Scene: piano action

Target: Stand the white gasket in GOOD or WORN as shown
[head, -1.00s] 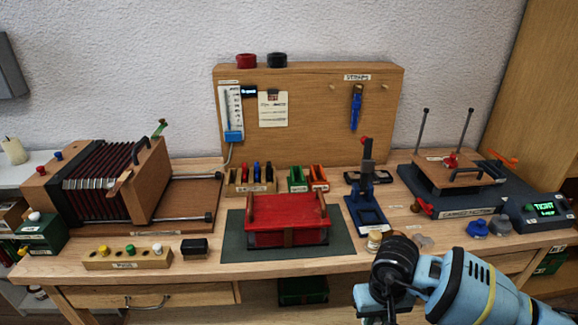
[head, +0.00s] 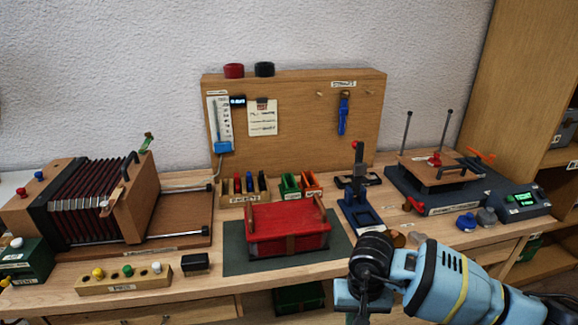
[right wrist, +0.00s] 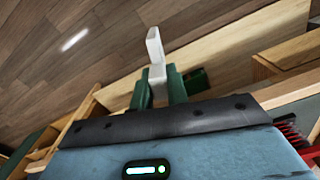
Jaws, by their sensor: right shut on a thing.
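A white gasket (right wrist: 154,48) stands up out of the green fingers of my right gripper (right wrist: 158,84) in the right wrist view. The gripper is shut on its lower part. In the head view my right arm comes in at the lower right, in front of the bench edge; its fingertips and the gasket cannot be made out there. My left gripper is not in view.
The red case (head: 288,228) lies on a dark mat (head: 236,259) at mid-bench. A blue stand (head: 362,214) rises right of it. A bellows unit (head: 84,200) fills the left, a platform device (head: 440,205) the right. A peg block (head: 125,280) sits front left.

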